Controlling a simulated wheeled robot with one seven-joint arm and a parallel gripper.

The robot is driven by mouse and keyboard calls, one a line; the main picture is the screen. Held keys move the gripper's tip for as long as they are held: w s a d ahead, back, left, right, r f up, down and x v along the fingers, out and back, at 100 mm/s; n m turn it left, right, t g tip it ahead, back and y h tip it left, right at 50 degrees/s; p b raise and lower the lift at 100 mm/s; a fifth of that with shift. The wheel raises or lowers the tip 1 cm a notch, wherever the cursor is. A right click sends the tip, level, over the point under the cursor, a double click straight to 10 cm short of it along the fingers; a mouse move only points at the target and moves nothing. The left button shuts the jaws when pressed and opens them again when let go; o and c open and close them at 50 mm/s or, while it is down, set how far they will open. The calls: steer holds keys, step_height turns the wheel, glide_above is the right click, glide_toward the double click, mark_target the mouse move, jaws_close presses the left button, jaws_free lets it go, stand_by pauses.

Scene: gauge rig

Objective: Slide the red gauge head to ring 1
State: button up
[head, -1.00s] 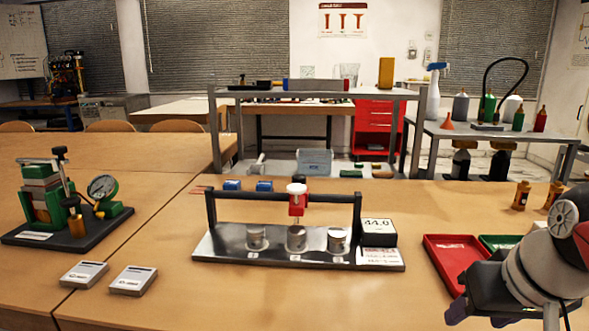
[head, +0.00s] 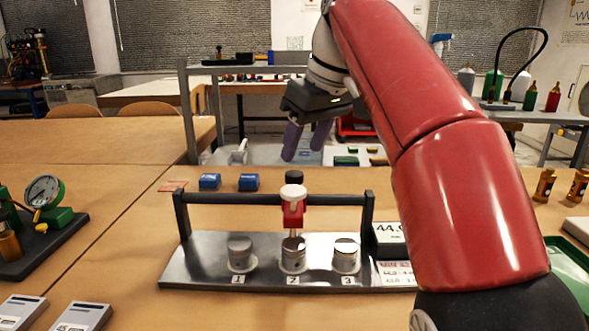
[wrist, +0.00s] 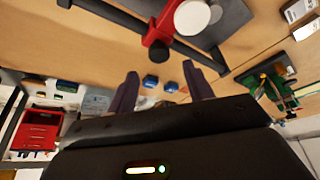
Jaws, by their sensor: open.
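The red gauge head (head: 293,211) with its white top knob sits on the dark rail (head: 240,200) of the gauge rig, above the middle ring, labelled 2 (head: 293,254). Ring 1 (head: 240,253) is to its left, and ring 3 (head: 345,255) to its right, each with a metal cylinder. My gripper (head: 304,143) is open and empty, above and apart from the gauge head, its fingers pointing down. In the wrist view, the red gauge head (wrist: 158,45) shows at the top, beyond the open fingers of my gripper (wrist: 163,88).
A display box (head: 389,233) stands at the right end of the rig's metal base, partly hidden by my arm. Two blue blocks (head: 209,181) lie behind the rail. A green dial gauge (head: 45,193) stands at left. The table left of the rig is partly clear.

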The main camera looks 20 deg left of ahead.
mark_target(294, 174)
steer(key=b+x, duration=0.2)
steer(key=x, duration=0.3)
steer(key=shift+w+a+f, duration=0.1)
steer(key=shift+f, duration=0.3)
jaws_close()
